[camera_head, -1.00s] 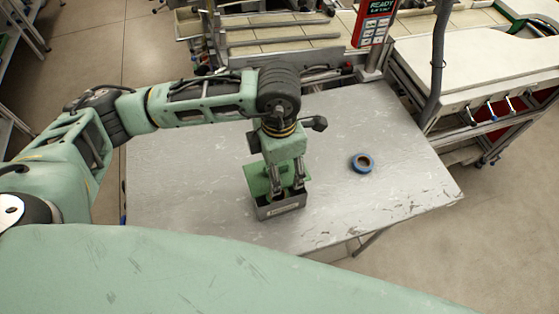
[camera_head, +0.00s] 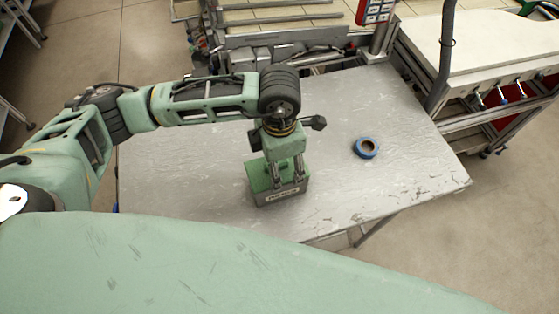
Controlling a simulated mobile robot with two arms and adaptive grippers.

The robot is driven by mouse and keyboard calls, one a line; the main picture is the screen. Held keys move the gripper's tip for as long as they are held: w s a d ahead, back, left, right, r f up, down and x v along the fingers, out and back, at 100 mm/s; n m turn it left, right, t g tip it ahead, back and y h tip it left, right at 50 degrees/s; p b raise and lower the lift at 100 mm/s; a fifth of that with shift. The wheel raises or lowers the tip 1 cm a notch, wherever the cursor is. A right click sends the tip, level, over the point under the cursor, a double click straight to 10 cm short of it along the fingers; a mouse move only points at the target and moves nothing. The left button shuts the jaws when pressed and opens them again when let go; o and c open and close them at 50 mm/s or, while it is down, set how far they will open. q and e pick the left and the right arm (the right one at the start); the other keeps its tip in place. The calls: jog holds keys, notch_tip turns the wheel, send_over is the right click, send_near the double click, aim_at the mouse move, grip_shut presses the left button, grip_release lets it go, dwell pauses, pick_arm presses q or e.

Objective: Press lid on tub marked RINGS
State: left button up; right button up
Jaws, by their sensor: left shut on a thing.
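The grey tub (camera_head: 265,202) stands upright on the metal table, with a pale label on its front wall whose lettering is too small to read surely. A green lid (camera_head: 259,176) sits at the tub's top, roughly level. My left gripper (camera_head: 288,179) points down from above, shut on the lid. The fingers and wrist hide part of the lid, and I cannot tell whether it is fully seated all round. My right gripper is out of view.
A blue tape roll (camera_head: 366,148) lies on the worn metal table (camera_head: 400,185) to the right of the tub. The table between them is clear. A white-topped bench (camera_head: 480,45) stands at right, and a dark post (camera_head: 442,60) rises behind the table.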

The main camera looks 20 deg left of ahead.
pick_arm(q)
jog(key=o, duration=1.2)
notch_tip(320, 180, up, 12)
jog(key=shift+r, duration=0.1)
dwell(0.8)
